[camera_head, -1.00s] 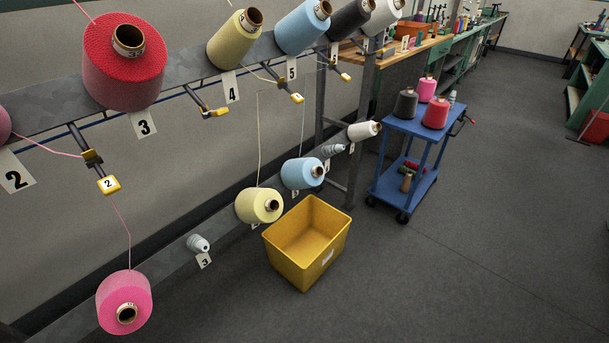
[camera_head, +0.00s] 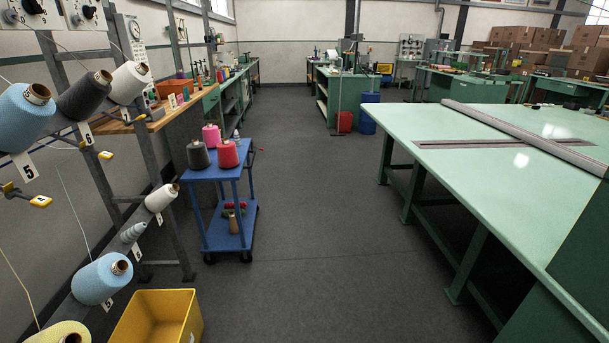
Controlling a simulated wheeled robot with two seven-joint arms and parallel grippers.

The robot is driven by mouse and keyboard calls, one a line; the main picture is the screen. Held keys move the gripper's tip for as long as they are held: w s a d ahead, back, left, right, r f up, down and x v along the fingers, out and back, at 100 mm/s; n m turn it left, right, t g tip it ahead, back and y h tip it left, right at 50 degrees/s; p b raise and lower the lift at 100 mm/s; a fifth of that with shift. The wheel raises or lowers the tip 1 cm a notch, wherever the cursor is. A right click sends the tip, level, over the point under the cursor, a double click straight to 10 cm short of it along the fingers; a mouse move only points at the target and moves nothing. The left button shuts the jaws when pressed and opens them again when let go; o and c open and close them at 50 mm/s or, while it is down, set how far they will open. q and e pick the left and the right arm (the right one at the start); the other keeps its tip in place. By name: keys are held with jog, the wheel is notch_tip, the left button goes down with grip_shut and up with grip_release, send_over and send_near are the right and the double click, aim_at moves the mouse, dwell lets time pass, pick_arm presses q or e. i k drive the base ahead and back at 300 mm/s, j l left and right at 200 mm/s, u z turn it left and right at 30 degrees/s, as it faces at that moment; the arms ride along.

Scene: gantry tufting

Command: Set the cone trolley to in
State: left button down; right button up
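The blue cone trolley (camera_head: 216,174) stands on the floor left of centre, beside the wooden bench and the creel frame. Its top shelf carries a dark grey cone (camera_head: 198,155), a pink cone (camera_head: 212,136) and a red cone (camera_head: 228,154). Its lower shelf holds a few small cones, among them a tan one (camera_head: 234,225). A small dark handle shows at its right side. Neither of my grippers is in view.
The creel with numbered cones, such as a blue one (camera_head: 102,278), runs along the left. A yellow bin (camera_head: 158,318) sits on the floor in front of it. A long green table (camera_head: 500,155) fills the right. The grey floor (camera_head: 325,230) between is clear.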

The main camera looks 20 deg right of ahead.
aim_at(218, 237)
jog(key=z, duration=0.2)
jog(key=u, duration=0.15)
jog(key=i+l+u, duration=0.15)
jog(key=i+u, duration=0.2)
jog(key=i+l+u, duration=0.2)
jog(key=u, duration=0.2)
jog(key=i+l+u, duration=0.35)
